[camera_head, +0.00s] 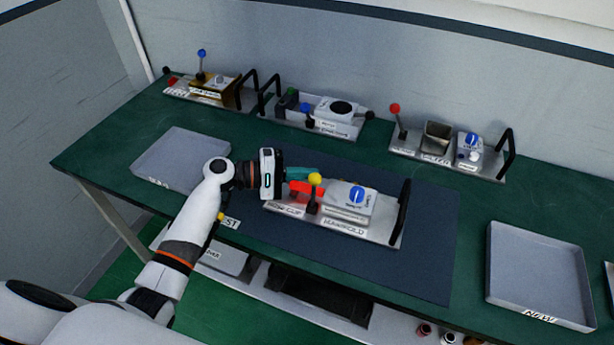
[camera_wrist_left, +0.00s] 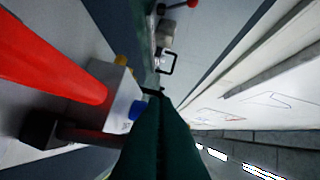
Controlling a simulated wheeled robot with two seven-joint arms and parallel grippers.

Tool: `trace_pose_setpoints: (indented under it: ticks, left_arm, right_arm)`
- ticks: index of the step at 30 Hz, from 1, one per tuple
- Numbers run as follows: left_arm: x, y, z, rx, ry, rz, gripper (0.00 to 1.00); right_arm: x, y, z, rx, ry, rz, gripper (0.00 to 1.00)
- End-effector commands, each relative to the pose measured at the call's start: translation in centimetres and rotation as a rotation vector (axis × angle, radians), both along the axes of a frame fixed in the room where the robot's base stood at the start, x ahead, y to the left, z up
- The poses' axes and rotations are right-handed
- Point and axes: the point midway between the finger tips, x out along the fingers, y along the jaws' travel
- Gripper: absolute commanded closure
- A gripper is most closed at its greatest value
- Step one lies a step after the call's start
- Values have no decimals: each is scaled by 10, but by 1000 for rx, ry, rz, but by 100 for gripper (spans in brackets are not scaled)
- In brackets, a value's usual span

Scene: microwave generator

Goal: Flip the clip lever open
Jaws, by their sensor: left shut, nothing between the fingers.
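The clip lever is a red bar (camera_head: 303,187) at the left end of the unit (camera_head: 375,232) on the dark mat, behind a label that seems to read "hose clip". In the left wrist view the red lever (camera_wrist_left: 50,62) is large at the left, apart from the fingers in the picture. My left gripper (camera_head: 313,173) is shut and empty, its teal fingers just behind the red lever. Its shut fingertips (camera_wrist_left: 160,98) point up the middle of the wrist view. Whether they touch the lever cannot be told. My right gripper is not in view.
Several similar units line the back of the green bench (camera_head: 120,125). Grey trays lie left (camera_head: 165,158) and right (camera_head: 530,275).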

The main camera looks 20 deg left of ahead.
Motion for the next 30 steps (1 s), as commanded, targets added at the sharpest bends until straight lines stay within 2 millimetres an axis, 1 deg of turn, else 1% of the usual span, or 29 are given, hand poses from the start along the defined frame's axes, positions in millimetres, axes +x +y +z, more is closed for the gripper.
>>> trace_pose_setpoints:
  ticks: [1,3,9,15,21,25,30]
  left_arm:
    - [-4,-1,-8,-3,-36,-1,100]
    - [-9,-1,-8,-2,-96,-1,100]
    - [-22,0,-7,-1,-259,-2,100]
    - [-29,0,-5,0,-383,-1,100]
    - [-31,0,-3,-1,-465,-2,100]
    - [-32,0,0,-2,-496,-2,100]
    - [-32,0,2,-1,-515,-2,100]
  right_arm:
    - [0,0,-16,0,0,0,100]
    - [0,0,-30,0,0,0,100]
    - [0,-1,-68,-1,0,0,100]
    - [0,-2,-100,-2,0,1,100]
    - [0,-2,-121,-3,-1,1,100]
    - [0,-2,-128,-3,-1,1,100]
    - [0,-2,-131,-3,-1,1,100]
